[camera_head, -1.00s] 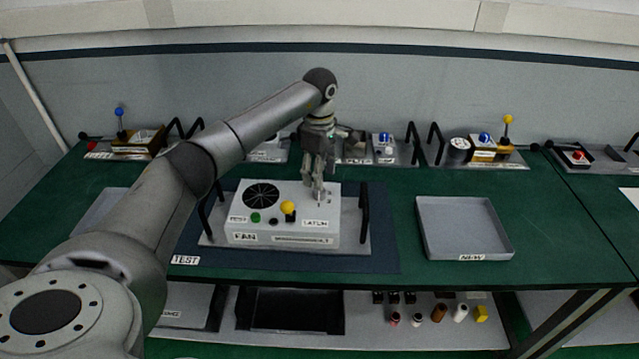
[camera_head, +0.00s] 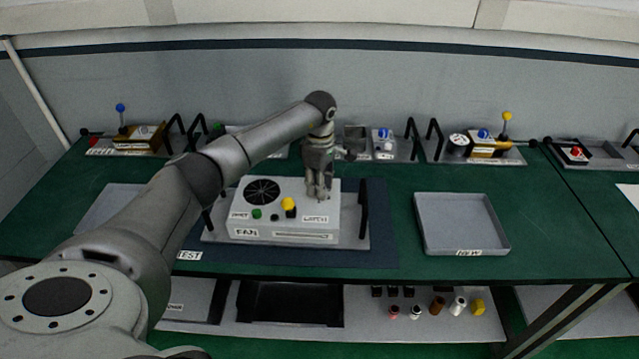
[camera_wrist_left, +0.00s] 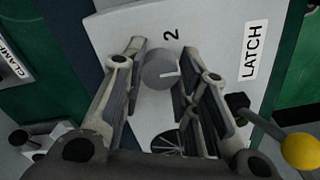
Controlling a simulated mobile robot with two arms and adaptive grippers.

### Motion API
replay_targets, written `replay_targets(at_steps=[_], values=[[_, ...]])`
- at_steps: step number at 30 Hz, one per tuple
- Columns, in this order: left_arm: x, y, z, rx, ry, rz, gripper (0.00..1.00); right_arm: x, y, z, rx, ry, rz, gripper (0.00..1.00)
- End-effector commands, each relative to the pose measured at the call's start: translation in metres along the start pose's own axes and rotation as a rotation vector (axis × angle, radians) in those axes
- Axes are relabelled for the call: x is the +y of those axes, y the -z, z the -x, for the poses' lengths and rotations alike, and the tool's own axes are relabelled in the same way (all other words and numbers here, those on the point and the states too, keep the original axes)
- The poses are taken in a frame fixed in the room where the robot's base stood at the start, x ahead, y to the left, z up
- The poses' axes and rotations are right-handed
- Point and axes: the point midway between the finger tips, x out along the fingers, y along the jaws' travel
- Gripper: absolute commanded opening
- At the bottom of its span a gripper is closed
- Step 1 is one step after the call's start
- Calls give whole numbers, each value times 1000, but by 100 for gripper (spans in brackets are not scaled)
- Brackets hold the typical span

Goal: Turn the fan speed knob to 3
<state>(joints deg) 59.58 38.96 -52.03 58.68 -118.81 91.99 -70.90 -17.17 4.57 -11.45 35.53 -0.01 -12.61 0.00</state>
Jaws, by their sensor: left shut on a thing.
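The fan unit (camera_head: 328,216) is a pale box with a round black grille, standing on a grey tray. My left gripper (camera_head: 318,197) points down at the box's right rear top. In the left wrist view, the round grey knob (camera_wrist_left: 160,69) with a white pointer line sits between the two fingers of my left gripper (camera_wrist_left: 158,84), which is shut on it. Other numbers are hidden or out of view. My right gripper is not in view.
A yellow-ended lever (camera_head: 289,205) and a green button (camera_head: 257,214) sit on the box near the gripper. Black handles (camera_head: 364,214) rise at the tray's sides. An empty grey tray (camera_head: 462,249) lies to the right. Several other devices line the back.

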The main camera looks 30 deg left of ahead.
Motion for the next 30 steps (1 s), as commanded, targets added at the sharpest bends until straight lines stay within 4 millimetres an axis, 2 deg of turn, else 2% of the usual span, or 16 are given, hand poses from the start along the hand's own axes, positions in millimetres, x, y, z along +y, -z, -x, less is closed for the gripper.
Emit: replay_targets(at_steps=[2, 14, 30], values=[[0, 0, 0, 0, -1, 0, 5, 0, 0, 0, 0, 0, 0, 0], [0, 1, -1, 0, -1, 84, 4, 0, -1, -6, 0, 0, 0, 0], [0, 1, -1, 1, -2, 546, 4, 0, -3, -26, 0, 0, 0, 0]])
